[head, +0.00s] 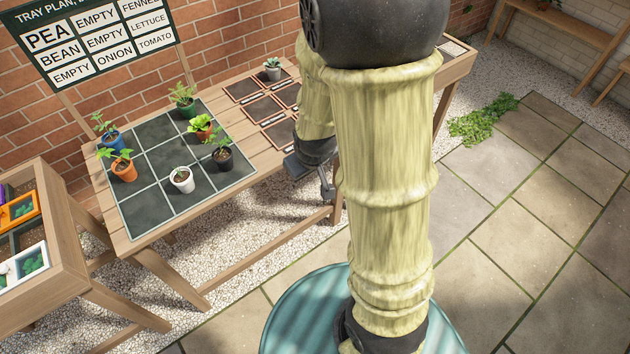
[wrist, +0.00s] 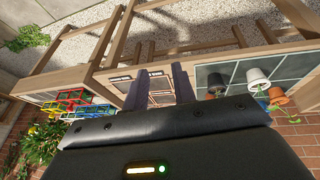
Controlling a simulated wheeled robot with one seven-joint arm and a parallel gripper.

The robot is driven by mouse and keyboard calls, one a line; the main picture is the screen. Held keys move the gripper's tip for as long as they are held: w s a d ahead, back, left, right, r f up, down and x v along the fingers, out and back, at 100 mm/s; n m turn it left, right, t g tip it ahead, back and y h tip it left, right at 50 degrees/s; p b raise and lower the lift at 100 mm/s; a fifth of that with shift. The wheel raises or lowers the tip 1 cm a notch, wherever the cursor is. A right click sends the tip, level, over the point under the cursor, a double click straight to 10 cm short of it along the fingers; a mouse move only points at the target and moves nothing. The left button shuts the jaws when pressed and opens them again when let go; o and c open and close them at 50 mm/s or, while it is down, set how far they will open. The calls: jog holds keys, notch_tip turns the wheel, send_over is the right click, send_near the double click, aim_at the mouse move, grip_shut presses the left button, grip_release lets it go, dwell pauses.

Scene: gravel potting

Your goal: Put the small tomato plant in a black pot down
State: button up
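The small tomato plant in a black pot (head: 223,159) stands upright in the front right cell of the dark gridded tray (head: 139,217) on the wooden table in the head view. My gripper (wrist: 158,76) is open, with nothing between its two dark fingers in the wrist view. It is to the right of the black pot and apart from it, near the table's front edge, partly hidden behind my arm in the head view. The black pot (wrist: 216,80) also seems to show right of the fingers in the wrist view.
A white pot (head: 182,180), orange pot (head: 124,170), blue pot (head: 112,138), green pot (head: 186,109) and lettuce pot (head: 202,129) stand on the tray. A plan board (head: 99,43) stands behind. Small square trays (head: 262,108) and a grey pot (head: 272,73) are farther right.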

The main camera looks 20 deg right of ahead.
jog(key=s+a+r+m+g, duration=0.1)
jog(key=s+r+m, duration=0.1)
jog(key=s+r, duration=0.2)
jog(key=s, duration=0.3)
jog(key=shift+s+a+r+m+g+y, duration=0.2)
jog(key=shift+s+r+m+g+y, duration=0.1)
jog(key=shift+s+r+m+g, duration=0.1)
jog(key=shift+r, duration=0.1)
jog(key=p+v, duration=0.3)
jog(key=shift+w, duration=0.4)
